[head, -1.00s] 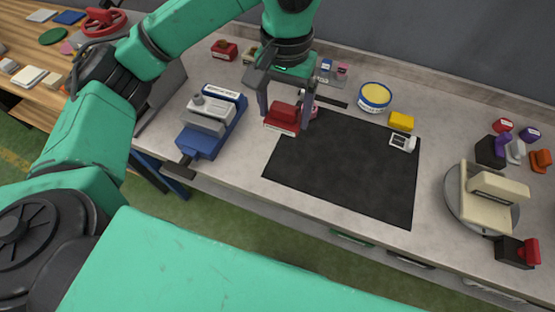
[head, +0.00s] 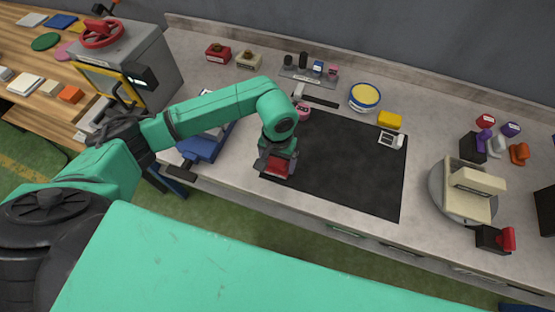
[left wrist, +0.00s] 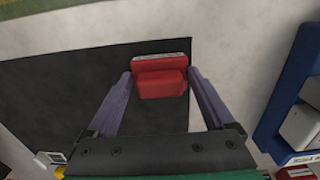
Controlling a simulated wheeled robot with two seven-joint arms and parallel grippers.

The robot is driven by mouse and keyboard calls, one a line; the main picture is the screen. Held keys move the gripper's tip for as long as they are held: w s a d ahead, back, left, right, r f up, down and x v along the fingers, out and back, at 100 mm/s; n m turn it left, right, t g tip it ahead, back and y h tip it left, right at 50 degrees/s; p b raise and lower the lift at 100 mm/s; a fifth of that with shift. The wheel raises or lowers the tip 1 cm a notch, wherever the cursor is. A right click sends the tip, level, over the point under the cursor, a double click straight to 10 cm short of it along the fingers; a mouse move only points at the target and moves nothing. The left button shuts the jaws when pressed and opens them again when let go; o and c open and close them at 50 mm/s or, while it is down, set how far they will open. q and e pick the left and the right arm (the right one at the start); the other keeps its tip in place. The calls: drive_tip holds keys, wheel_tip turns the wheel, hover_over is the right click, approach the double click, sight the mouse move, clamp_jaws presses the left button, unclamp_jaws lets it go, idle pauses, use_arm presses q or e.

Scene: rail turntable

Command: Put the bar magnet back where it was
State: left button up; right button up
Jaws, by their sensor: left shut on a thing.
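A red block with a pale strip along one side, which looks like the bar magnet, is in my left gripper (head: 276,172). The block (head: 279,166) shows below the wrist at the front left corner of the black mat (head: 345,165). In the left wrist view the block (left wrist: 161,82) sits between the two fingers of the left gripper (left wrist: 160,82), which is shut on it. The mat (left wrist: 70,95) lies beneath it. I cannot tell whether the block touches the mat. My right gripper is not in view.
A cream fixture (head: 475,180) stands on the turntable at right. Most of the mat is clear.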

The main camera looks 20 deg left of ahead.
sight(278, 161)
use_arm(q)
drive_tip(key=shift+f+b, duration=0.15)
drive_tip(key=shift+b, duration=0.15)
drive_tip(key=o, duration=1)
drive_tip(key=shift+o, duration=0.2)
drive_tip(key=shift+r+p, duration=0.25)
drive_tip(key=shift+p, duration=0.1)
drive_tip(key=shift+w+r, duration=0.1)
drive_tip(key=shift+r, duration=0.05)
wheel_tip(278, 161, up, 12)
drive_tip(key=b, duration=0.4)
drive_tip(key=shift+b, duration=0.4)
